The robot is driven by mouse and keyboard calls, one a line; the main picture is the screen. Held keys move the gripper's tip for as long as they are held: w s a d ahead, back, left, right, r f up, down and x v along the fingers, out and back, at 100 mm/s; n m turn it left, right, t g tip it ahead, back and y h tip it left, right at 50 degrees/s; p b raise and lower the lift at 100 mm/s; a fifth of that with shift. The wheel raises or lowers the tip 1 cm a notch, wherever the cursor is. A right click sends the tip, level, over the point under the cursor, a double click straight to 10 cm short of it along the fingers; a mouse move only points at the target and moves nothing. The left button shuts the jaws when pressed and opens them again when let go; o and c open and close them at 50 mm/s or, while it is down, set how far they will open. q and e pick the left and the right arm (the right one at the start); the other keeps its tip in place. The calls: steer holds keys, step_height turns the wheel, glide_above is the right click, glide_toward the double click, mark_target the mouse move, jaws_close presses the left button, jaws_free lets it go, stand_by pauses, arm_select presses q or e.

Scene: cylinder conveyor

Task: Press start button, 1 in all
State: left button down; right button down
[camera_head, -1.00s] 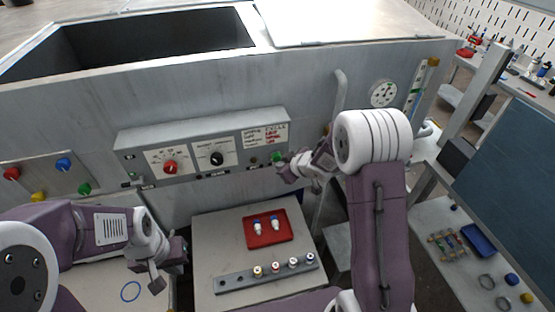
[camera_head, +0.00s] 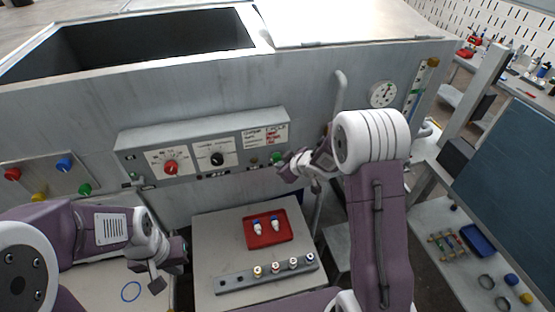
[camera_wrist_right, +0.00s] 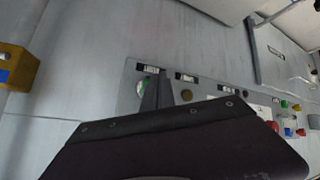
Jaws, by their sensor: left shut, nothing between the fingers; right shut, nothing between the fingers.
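The grey control panel (camera_head: 204,129) on the machine front has a green button (camera_head: 276,157) at its right end. My right gripper (camera_head: 283,167) is shut and empty, with its fingertips close to this button in the head view. In the right wrist view the shut fingers (camera_wrist_right: 158,90) overlap the right side of the green button (camera_wrist_right: 143,87) and hide part of it. I cannot tell whether they touch. My left gripper (camera_head: 158,283) is shut and empty, low at the left, well away from the panel.
The panel also has a red knob (camera_head: 171,168) and a black knob (camera_head: 217,159). A table (camera_head: 207,235) below holds a red tray (camera_head: 284,238) and a grey rack (camera_head: 232,284) with several small cylinders. A vertical pipe (camera_head: 339,95) stands right of the panel.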

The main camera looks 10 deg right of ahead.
steer(key=shift+w, duration=0.3)
steer(key=shift+w+p, duration=0.5)
steer(key=shift+p, duration=0.05)
stand_by(0.5)
stand_by(0.3)
steer(key=shift+s+b, duration=0.5)
steer(key=shift+s, duration=0.4)
steer(key=shift+s, duration=0.1)
